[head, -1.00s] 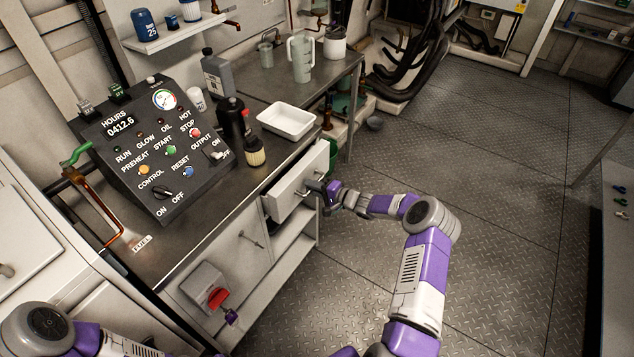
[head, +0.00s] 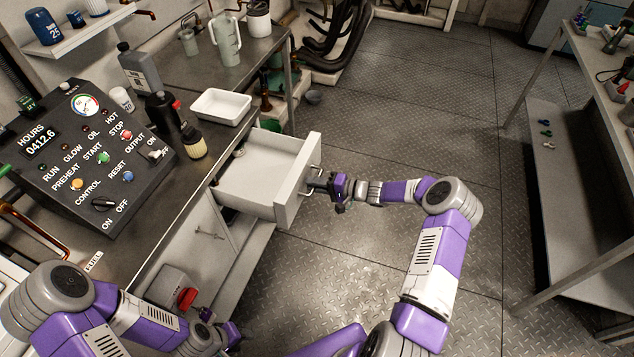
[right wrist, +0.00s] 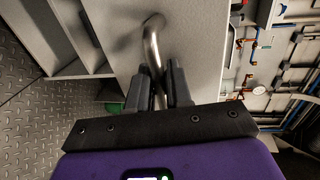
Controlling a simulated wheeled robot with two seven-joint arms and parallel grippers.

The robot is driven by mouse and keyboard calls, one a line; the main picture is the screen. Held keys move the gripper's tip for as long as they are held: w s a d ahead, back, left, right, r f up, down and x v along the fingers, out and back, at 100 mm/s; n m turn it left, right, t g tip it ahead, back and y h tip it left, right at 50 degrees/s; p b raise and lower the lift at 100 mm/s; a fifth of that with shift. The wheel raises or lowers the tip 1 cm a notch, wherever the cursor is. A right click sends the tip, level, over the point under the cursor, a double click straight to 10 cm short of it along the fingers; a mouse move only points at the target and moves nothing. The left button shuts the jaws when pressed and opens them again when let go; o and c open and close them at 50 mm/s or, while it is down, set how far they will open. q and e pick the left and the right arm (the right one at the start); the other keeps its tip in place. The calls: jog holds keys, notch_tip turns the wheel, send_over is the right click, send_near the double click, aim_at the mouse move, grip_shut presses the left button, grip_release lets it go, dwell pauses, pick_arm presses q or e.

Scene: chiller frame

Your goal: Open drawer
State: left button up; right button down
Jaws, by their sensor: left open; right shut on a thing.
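The white drawer (head: 296,186) under the metal counter stands pulled well out, and its inside shows as a mostly bare tray. My right gripper (head: 318,183) is at the drawer's front, shut on the drawer handle. In the right wrist view the two dark fingers (right wrist: 160,88) close around the curved metal handle (right wrist: 152,45) on the pale drawer front (right wrist: 205,40). My left gripper (head: 232,335) is low in front of the cabinet, near a red-handled switch box, apart from the drawer; its fingers are small in the picture.
A black control panel (head: 85,160) stands on the counter. A white tray (head: 221,107), a brush (head: 193,145) and bottles sit behind the drawer. The red-handled box (head: 172,288) is on the cabinet front. The floor (head: 400,130) right of the drawer is clear; a shelf unit (head: 545,190) stands far right.

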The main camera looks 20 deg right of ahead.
jog(key=shift+s+d, duration=0.1)
jog(key=c, duration=1.2)
grip_release()
jog(key=shift+c, duration=0.2)
jog(key=p+v, duration=0.1)
jog(key=v, duration=0.6)
jog(key=shift+s+d, duration=0.2)
jog(key=shift+s, duration=0.05)
